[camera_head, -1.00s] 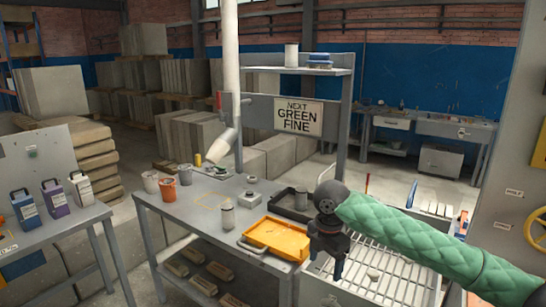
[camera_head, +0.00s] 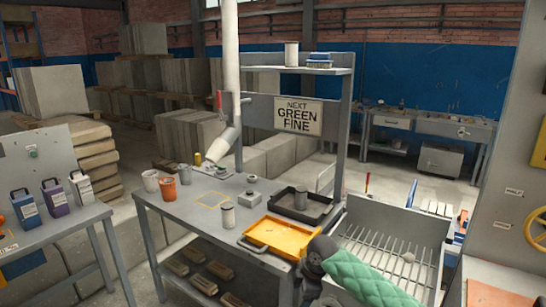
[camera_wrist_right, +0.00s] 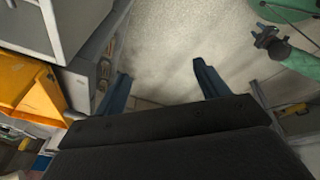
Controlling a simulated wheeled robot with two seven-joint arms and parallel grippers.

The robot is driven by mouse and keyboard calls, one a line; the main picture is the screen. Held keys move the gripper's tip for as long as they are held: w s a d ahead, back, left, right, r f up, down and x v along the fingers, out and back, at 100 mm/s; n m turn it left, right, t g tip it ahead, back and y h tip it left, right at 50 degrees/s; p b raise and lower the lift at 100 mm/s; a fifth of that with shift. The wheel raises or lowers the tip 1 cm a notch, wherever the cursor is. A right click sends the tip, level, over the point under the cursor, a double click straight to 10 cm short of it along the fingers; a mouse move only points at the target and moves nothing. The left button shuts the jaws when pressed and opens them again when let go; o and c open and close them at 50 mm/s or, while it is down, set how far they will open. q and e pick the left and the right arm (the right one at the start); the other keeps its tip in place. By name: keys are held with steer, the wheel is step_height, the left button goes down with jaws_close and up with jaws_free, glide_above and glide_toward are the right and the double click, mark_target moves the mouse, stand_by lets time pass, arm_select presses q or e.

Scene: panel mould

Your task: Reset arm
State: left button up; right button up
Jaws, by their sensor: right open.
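My right arm, in its green quilted sleeve (camera_head: 365,279), comes in at the lower right of the head view, low in front of the slatted metal bin. In the right wrist view my right gripper (camera_wrist_right: 160,71) is open, with two dark blue fingers wide apart. Nothing is between them; pale floor shows beyond. At that view's upper right is a small dark claw-like part (camera_wrist_right: 270,40) near a green sleeve. It looks like my left gripper, but its jaws are too small to read. No left arm shows in the head view.
The workbench holds a yellow tray (camera_head: 271,235), a black tray (camera_head: 318,219), a grey canister (camera_head: 228,216) and several cups. The slatted bin (camera_head: 385,250) stands at the bench's right. A side table with jugs (camera_head: 55,197) is at left. An orange box (camera_wrist_right: 30,85) shows in the wrist view.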

steer(key=s+d+f+m+t, duration=0.1)
steer(key=s+f+m, duration=0.3)
steer(key=f, duration=0.8)
steer(key=s+d+f+m, duration=0.1)
steer(key=s+f+m, duration=0.25)
steer(key=f, duration=0.85)
steer(key=s+d+f+m+t, duration=0.1)
steer(key=s+f+m, duration=0.3)
steer(key=f, duration=0.7)
arm_select(q)
steer(key=shift+w+d+r, duration=0.1)
steer(key=shift+w+r, duration=0.05)
steer(key=shift+w, duration=0.4)
steer(key=shift+w+d+r, duration=0.1)
steer(key=shift+w, duration=0.45)
arm_select(e)
steer(key=s+d+f+m+h, duration=0.1)
steer(key=s+d+f, duration=0.1)
steer(key=s+f, duration=0.5)
steer(key=s+d+f+m+g, duration=0.1)
steer(key=s+d+f+m, duration=0.1)
steer(key=s+f, duration=0.6)
steer(key=s+d+f+m+h, duration=0.1)
steer(key=s+d+f, duration=0.3)
steer(key=s, duration=1.4)
steer(key=shift+s+f+m+h, duration=0.35)
steer(key=shift+f+m, duration=0.3)
steer(key=shift+f, duration=1.6)
